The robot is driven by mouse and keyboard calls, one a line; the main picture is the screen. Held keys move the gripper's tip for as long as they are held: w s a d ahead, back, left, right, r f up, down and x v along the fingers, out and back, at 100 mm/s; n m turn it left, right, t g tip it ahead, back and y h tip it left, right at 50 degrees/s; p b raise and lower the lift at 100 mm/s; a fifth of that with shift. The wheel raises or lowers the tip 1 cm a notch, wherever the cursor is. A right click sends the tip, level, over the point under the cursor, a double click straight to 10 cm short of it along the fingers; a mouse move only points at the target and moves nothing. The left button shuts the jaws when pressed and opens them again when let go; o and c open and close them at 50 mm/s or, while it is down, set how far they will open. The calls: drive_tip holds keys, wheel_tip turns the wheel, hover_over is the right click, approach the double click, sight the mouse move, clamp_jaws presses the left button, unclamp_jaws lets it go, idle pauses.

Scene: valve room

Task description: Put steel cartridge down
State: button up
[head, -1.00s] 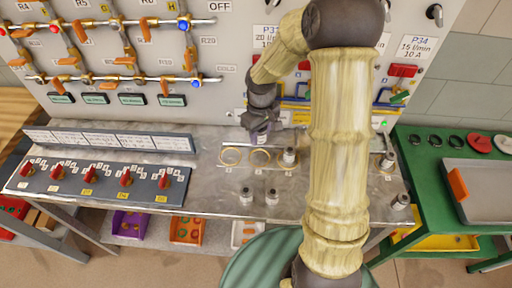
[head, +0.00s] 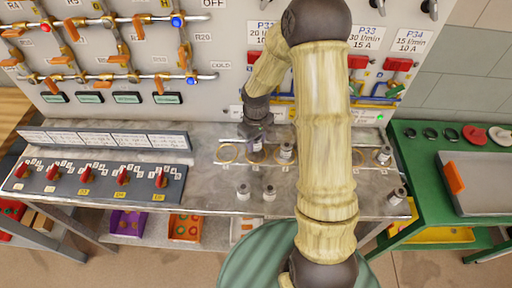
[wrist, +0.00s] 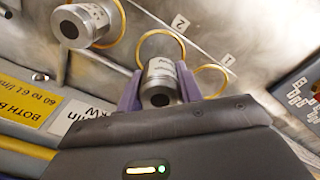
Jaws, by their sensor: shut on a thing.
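My gripper (head: 257,133) is over the second ring from the left on the steel bench. In the wrist view its purple fingers (wrist: 160,92) are shut on a steel cartridge (wrist: 161,80), one on each side. The cartridge partly covers a brass ring (wrist: 163,33) by the label 2; whether it touches the bench I cannot tell. The ring by label 1 (wrist: 226,73) is empty and also shows in the head view (head: 228,153). Another steel cartridge (wrist: 82,24) stands at the ring on the other side, seen in the head view (head: 286,152) just right of my gripper.
Two cartridges stand nearer the front edge, one (head: 243,191) beside the other (head: 269,192). More stand at the bench's right end (head: 384,155). A red-switch panel (head: 92,182) lies left. The valve wall (head: 215,105) rises behind. A green table (head: 425,165) is at right.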

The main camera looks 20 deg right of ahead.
sight(256, 149)
drive_tip(key=shift+f, duration=1.85)
drive_tip(key=shift+f, duration=0.2)
drive_tip(key=o, duration=1.2)
drive_tip(key=shift+r, duration=0.1)
drive_tip(key=shift+c, duration=0.2)
wheel_tip(256, 149, up, 12)
drive_tip(key=shift+r+b, duration=0.15)
drive_tip(key=shift+b, duration=0.15)
